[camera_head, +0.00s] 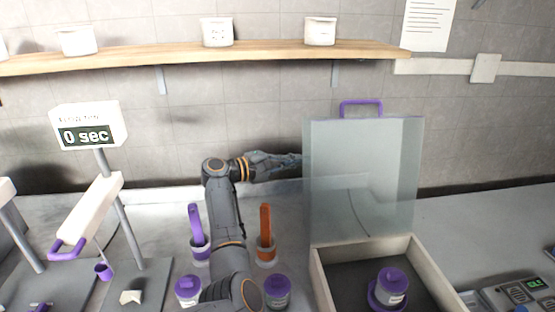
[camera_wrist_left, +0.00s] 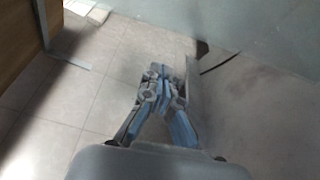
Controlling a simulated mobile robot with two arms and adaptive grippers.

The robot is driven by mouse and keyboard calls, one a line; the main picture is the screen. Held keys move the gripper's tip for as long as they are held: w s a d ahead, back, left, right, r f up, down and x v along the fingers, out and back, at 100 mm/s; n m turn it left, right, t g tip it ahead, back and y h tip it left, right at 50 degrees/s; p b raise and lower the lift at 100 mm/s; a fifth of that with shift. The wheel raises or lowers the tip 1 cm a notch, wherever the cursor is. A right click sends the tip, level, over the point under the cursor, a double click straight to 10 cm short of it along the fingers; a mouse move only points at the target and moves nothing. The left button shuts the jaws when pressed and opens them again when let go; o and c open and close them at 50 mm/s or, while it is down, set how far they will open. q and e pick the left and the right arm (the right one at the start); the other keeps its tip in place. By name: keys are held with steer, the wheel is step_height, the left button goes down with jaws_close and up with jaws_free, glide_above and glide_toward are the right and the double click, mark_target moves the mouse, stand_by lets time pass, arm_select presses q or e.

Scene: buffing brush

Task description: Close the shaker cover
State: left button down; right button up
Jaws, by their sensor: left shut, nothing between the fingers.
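The shaker is an open-topped box with pale walls (camera_head: 325,283) at the lower right of the head view. Its see-through cover (camera_head: 362,180) stands upright at the back, with a purple handle (camera_head: 361,104) on its top edge. A jar with a purple lid (camera_head: 392,280) sits in the box. My left gripper (camera_head: 298,160) is shut and empty, at the left edge of the raised cover, below the handle's height. I cannot tell whether it touches the cover. The shut fingers (camera_wrist_left: 163,90) also show in the left wrist view. My right gripper is in neither view.
Two purple-lidded jars (camera_head: 277,292) and two holders with a purple brush (camera_head: 196,226) and an orange brush (camera_head: 265,234) stand around my left arm. A timer display (camera_head: 86,135) is at left. A wooden shelf (camera_head: 190,55) runs above; a control panel (camera_head: 520,293) sits at right.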

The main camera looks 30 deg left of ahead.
arm_select(q)
steer(key=s+d+p, duration=0.1)
steer(key=s+d+r+p, duration=0.1)
steer(key=s, duration=0.1)
steer(key=shift+s+d, duration=0.1)
steer(key=shift+s, duration=0.1)
stand_by(0.3)
